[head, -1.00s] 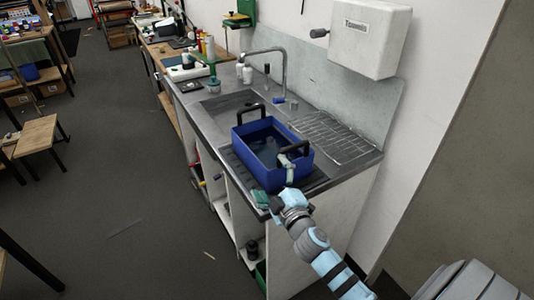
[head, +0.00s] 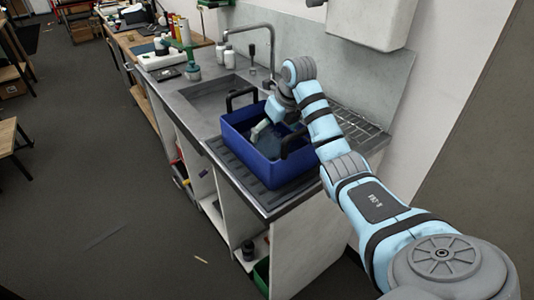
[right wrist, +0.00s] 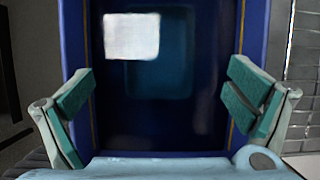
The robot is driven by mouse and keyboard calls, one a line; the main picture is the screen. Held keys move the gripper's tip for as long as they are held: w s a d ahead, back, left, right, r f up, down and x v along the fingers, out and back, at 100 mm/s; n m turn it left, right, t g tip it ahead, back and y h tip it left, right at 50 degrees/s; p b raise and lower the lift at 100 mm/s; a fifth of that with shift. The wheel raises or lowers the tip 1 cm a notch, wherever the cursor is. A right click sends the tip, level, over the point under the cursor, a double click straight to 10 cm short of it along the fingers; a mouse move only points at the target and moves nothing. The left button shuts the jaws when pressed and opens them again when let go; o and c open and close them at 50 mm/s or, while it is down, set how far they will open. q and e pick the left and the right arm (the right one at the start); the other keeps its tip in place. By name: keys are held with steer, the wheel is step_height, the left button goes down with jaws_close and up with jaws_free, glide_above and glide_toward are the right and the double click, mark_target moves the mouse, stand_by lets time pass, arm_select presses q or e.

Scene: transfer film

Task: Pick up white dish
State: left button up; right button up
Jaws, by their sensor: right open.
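A white, square-looking dish (right wrist: 131,37) lies inside the blue crate (head: 268,171). In the right wrist view it is left of centre, toward the top, beside a darker teal patch on the crate floor. My right gripper (head: 272,128) reaches down into the crate from above. In the right wrist view its two green-padded fingers (right wrist: 160,95) stand wide apart with nothing between them, and the dish appears beyond the fingertips. In the head view I cannot make out the dish; the arm and crate wall hide part of the inside. My left gripper is not in view.
The crate has black handles (head: 242,97) and stands on the ribbed drainboard of a metal sink counter (head: 190,102). A tap (head: 270,45) rises behind it. A wire rack (head: 360,130) is to the right. Bottles stand farther left. The floor at left is mostly clear.

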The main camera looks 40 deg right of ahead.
mark_target(265, 150)
steer(key=x, duration=0.7)
steer(key=shift+w+f, duration=0.1)
steer(key=shift+f, duration=0.25)
steer(key=shift+c, duration=0.5)
steer(key=c, duration=1.2)
